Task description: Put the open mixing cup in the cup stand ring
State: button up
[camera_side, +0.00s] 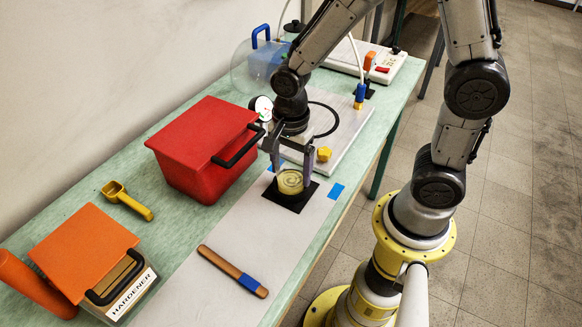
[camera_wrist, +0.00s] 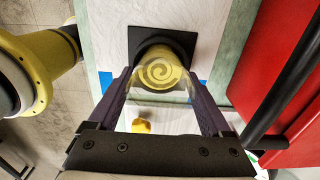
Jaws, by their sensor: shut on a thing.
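The mixing cup (camera_side: 290,181) is clear-walled and open, with yellowish contents in a spiral swirl. My gripper (camera_side: 291,177) is shut on it, a finger on either side. In the wrist view the cup (camera_wrist: 161,73) sits upright between the fingertips of my gripper (camera_wrist: 160,84). A black square plate (camera_side: 279,196) lies directly under or behind the cup, and it also shows in the wrist view (camera_wrist: 139,36). Whether the cup touches the plate is unclear.
A red box (camera_side: 190,150) with a black handle stands close left of my gripper. Blue tape (camera_side: 336,190) and a wooden-handled stick (camera_side: 233,271) lie on the pale sheet. A yellow scoop (camera_side: 127,200), an orange-lidded hardener box (camera_side: 85,250) and a yellow knob (camera_side: 324,154) are nearby.

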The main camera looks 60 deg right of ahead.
jog(key=shift+f, duration=0.15)
jog(key=o, duration=1.2)
jog(key=shift+o, duration=0.2)
notch_tip(320, 180, up, 11)
jog(key=s+d+r+n+t, duration=0.2)
jog(key=s+n, duration=0.3)
jog(key=n, duration=0.4)
jog(key=s+d+r+n+t, duration=0.2)
jog(key=s+n, duration=0.4)
jog(key=n, duration=0.3)
jog(key=shift+r+t, duration=0.8)
jog(key=shift+r, duration=0.25)
